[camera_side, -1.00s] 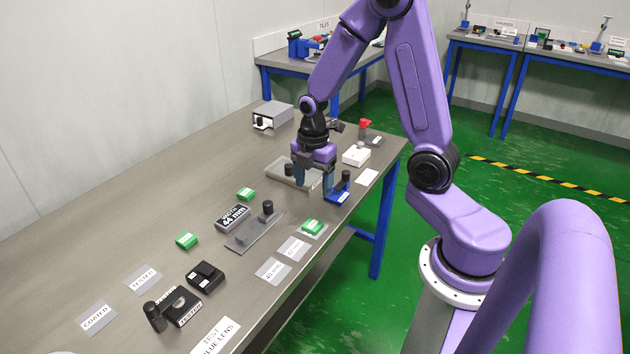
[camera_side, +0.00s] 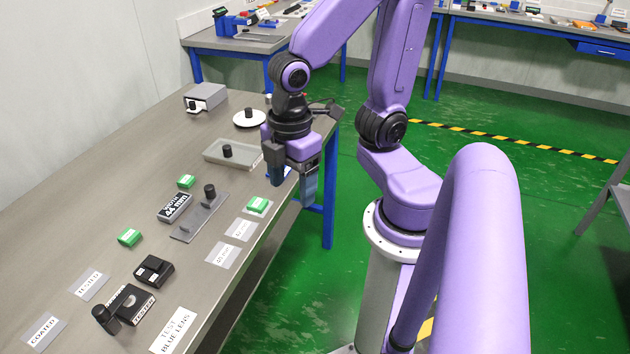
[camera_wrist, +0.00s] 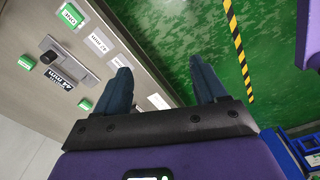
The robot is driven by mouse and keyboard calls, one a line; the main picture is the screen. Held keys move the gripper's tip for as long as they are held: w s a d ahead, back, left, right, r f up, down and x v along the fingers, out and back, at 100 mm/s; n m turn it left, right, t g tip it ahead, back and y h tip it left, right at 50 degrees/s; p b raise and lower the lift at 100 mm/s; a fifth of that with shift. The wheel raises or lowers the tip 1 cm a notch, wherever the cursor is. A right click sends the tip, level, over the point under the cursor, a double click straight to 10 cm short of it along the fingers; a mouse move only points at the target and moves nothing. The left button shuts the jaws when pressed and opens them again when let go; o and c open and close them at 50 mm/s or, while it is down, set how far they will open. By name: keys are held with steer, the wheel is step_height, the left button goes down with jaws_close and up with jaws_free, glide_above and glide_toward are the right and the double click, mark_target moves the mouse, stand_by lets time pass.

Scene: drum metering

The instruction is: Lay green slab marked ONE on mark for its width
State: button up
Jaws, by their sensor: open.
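Three green slabs with white labels are in the side view. One green slab (camera_side: 258,205) lies on a card near the table's front edge. Another (camera_side: 186,181) lies behind the black display reading 44 mm (camera_side: 175,206), and a third (camera_side: 129,237) lies to its lower left. Two bare mark cards, one (camera_side: 241,230) and one reading 40 mm (camera_side: 222,254), lie along the edge. My gripper (camera_side: 292,192) is open and empty, apart from the slabs; its fingers also show in the wrist view (camera_wrist: 160,82).
A grey gauge with a black knob (camera_side: 198,218) lies beside the display. A grey tray (camera_side: 218,149), a white round plate (camera_side: 249,121) and a grey box (camera_side: 205,97) stand further back. Black tester pieces (camera_side: 132,305) are at the front. Open floor lies beyond the table edge.

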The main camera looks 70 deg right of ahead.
steer(key=shift+m, duration=0.5)
steer(key=shift+s+r, duration=0.2)
steer(key=shift+s, duration=0.55)
steer(key=shift+s+r, duration=0.15)
steer(key=shift+s, duration=0.6)
steer(key=shift+s+r, duration=0.2)
steer(key=shift+s, duration=0.55)
